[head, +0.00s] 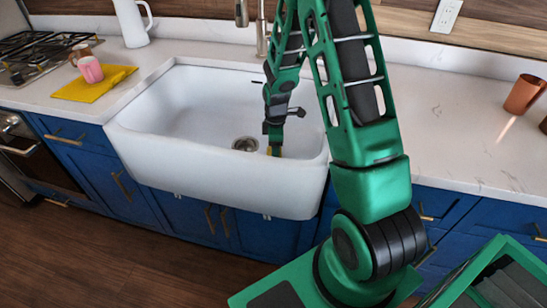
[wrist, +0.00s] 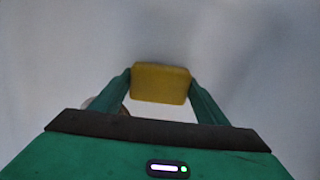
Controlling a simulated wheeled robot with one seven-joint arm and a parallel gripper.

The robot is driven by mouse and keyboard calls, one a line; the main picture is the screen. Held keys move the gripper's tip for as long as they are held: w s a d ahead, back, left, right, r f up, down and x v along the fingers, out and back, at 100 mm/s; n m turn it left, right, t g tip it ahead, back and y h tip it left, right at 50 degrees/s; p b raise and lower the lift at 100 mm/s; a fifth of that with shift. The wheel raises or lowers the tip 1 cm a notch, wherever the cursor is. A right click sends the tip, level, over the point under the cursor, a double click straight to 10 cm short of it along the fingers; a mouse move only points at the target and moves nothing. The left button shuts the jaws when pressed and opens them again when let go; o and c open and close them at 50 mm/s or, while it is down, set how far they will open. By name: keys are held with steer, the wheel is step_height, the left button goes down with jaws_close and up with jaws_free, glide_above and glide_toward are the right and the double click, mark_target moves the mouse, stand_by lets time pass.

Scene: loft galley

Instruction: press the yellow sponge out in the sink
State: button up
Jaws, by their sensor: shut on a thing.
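The yellow sponge (wrist: 160,83) is between the two green fingers of my gripper (wrist: 160,90) in the wrist view. My gripper is shut on it, with a finger on each side. In the head view my gripper (head: 274,150) reaches down inside the white sink (head: 190,110), just right of the drain (head: 245,144). I cannot tell whether the sponge touches the sink floor.
A faucet (head: 262,35) stands behind the sink. At left, a pink cup (head: 90,70) stands on a yellow cloth (head: 95,88) near a stove (head: 35,55) and a white pitcher (head: 131,24). A copper cup (head: 524,95) is at far right. The right counter is mostly clear.

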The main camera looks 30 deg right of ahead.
steer(key=shift+r, duration=4.15)
steer(key=shift+f, duration=0.1)
steer(key=shift+f, duration=4.4)
steer(key=shift+f, duration=0.6)
steer(key=shift+r, duration=0.15)
steer(key=shift+r, duration=4.9)
